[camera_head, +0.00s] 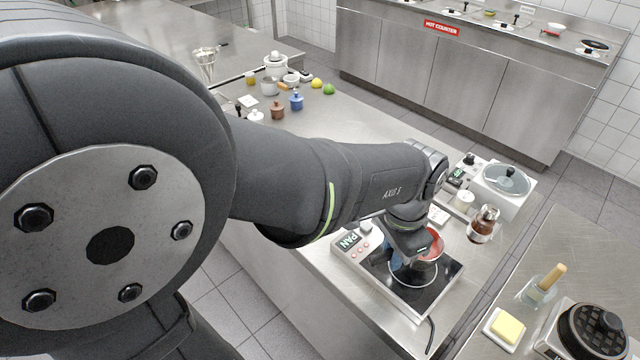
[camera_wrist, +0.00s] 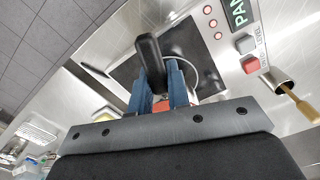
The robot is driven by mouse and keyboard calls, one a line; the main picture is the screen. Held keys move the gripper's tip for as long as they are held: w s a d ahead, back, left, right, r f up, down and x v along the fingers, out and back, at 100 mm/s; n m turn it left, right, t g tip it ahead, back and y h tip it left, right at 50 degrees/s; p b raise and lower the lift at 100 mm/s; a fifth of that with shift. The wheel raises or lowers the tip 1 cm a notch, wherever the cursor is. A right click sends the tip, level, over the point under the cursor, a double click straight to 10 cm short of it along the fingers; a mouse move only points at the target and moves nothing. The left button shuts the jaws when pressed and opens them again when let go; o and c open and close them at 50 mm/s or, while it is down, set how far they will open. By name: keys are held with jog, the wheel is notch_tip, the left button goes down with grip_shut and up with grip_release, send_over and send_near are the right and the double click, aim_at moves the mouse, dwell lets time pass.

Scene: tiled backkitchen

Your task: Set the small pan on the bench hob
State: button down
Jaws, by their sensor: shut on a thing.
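The bench hob (camera_head: 442,288) is a steel unit with a black glass top, a marked ring and a PAN display; its glass also shows in the wrist view (camera_wrist: 127,73). The small pan (camera_head: 434,244) is red, partly hidden behind my gripper (camera_head: 408,252), and is over the back part of the hob. In the wrist view, the blue fingers of my gripper (camera_wrist: 170,82) are shut on the pan's black handle (camera_wrist: 150,58). A bit of the red pan (camera_wrist: 160,106) shows between them. I cannot tell whether the pan touches the glass.
Pots and fruit stand farther back.

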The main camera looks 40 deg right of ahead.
jog(key=shift+f, duration=1.9)
jog(key=shift+f, duration=0.15)
jog(key=c, duration=0.8)
grip_release()
jog(key=shift+r, duration=3.5)
